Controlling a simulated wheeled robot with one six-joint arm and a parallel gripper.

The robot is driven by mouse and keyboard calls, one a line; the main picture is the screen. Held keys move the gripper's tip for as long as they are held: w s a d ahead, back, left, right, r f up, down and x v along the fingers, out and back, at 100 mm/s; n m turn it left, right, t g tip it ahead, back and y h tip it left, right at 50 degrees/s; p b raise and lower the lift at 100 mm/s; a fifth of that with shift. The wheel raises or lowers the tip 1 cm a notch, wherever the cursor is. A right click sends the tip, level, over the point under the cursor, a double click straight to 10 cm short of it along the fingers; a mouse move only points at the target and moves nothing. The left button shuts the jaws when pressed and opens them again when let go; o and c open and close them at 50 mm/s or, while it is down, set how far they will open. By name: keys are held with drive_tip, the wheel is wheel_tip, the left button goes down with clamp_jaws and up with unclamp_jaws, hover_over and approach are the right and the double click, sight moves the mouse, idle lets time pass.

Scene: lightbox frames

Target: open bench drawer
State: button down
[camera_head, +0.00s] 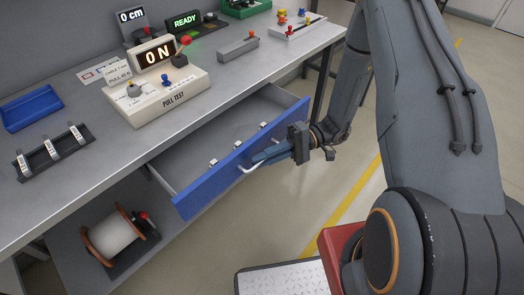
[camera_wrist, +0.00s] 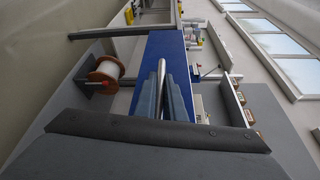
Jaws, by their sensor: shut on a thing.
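The bench drawer has a blue front (camera_head: 215,182) and stands pulled out from under the grey bench (camera_head: 105,165). Its grey inside shows, with a few small pale pieces (camera_head: 213,162) in it. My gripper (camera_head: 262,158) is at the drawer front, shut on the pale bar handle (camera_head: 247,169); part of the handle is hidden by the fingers. In the wrist view the fingers (camera_wrist: 163,98) close around the metal handle (camera_wrist: 162,72), with the blue drawer front (camera_wrist: 165,45) behind them.
On the bench are a pull tester (camera_head: 158,97) reading "0 N", a blue tray (camera_head: 32,108) and a black rack (camera_head: 53,150). A wire spool (camera_head: 113,233) sits on the lower shelf.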

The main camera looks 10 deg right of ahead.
idle(0.3)
drive_tip(key=c, duration=1.8)
unclamp_jaws()
drive_tip(key=shift+c, duration=0.2)
drive_tip(key=b+v, duration=0.2)
drive_tip(key=v, duration=0.6)
drive_tip(key=shift+a, duration=0.1)
drive_tip(key=s+d+r+t+h, duration=0.2)
drive_tip(key=s+r+h, duration=0.2)
drive_tip(key=r+h, duration=0.2)
drive_tip(key=s+d+r+m+t+h, duration=0.1)
drive_tip(key=s+r+h, duration=0.4)
drive_tip(key=h, duration=0.5)
drive_tip(key=shift+d+r+t, duration=0.45)
drive_tip(key=shift+r+t, duration=0.2)
drive_tip(key=shift+t, duration=0.25)
